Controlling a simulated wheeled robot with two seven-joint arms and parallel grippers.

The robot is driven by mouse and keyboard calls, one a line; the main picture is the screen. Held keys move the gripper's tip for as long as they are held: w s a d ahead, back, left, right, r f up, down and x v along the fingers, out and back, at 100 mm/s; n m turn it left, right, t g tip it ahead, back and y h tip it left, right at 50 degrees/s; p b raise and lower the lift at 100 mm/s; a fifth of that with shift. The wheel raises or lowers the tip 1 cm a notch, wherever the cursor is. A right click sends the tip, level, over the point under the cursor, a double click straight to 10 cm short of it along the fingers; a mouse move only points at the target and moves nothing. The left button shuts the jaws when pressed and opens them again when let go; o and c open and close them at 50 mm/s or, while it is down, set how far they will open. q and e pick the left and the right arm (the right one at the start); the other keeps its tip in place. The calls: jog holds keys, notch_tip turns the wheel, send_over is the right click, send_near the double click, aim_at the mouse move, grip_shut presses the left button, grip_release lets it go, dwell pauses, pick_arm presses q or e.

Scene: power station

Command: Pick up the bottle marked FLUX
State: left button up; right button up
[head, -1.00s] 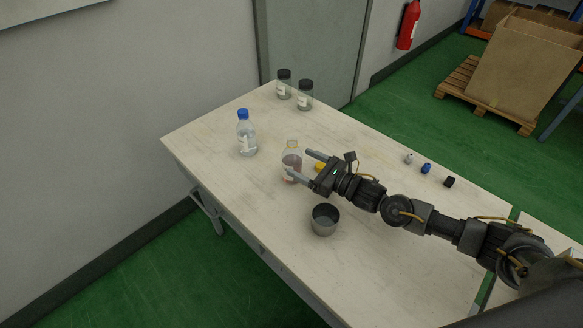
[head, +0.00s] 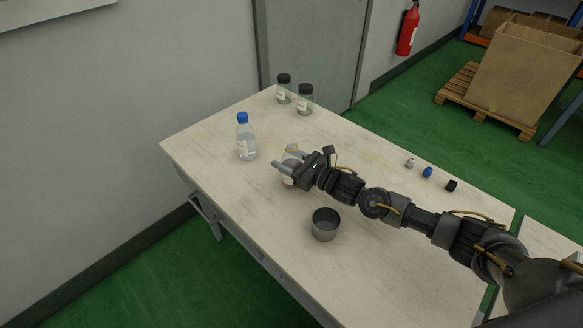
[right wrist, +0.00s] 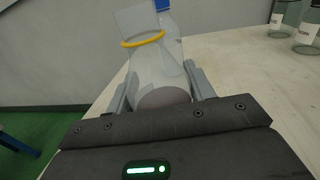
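A clear, uncapped bottle (head: 291,154) with a yellow neck ring and dark reddish contents stands on the table; it also shows in the right wrist view (right wrist: 158,70). Its label text cannot be read. My right gripper (head: 282,164) is around this bottle, one finger on each side. In the right wrist view the fingers (right wrist: 158,86) look spread, with narrow gaps beside the glass. A blue-capped clear bottle (head: 246,138) stands beyond, to the left; no word on it is readable. My left gripper is not in view.
A grey metal cup (head: 325,224) stands in front of my right forearm. Two dark-lidded jars (head: 284,88) (head: 305,99) stand at the back edge. Small white (head: 410,162), blue (head: 427,172) and black (head: 451,186) caps lie at right. The left table surface (head: 215,150) is clear.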

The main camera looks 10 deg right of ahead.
aim_at(287, 164)
jog(key=c, duration=0.5)
jog(key=shift+c, duration=0.2)
jog(key=shift+r, duration=0.15)
jog(key=shift+r+p, duration=0.7)
jog(key=shift+r, duration=0.25)
jog(key=s+r+p, duration=0.2)
jog(key=r+p, duration=0.1)
jog(key=s+r+p, duration=0.1)
jog(key=r+p, duration=0.1)
jog(key=shift+a+r, duration=0.15)
jog(key=shift+a, duration=0.25)
pick_arm(q)
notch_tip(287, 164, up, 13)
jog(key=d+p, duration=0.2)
jog(key=p, duration=0.5)
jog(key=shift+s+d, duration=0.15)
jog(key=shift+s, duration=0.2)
pick_arm(e)
jog(key=s+a+r, duration=0.3)
jog(key=s+r, duration=0.2)
jog(key=s, duration=0.5)
jog(key=shift+s+r, duration=0.2)
jog(key=shift+r, duration=0.05)
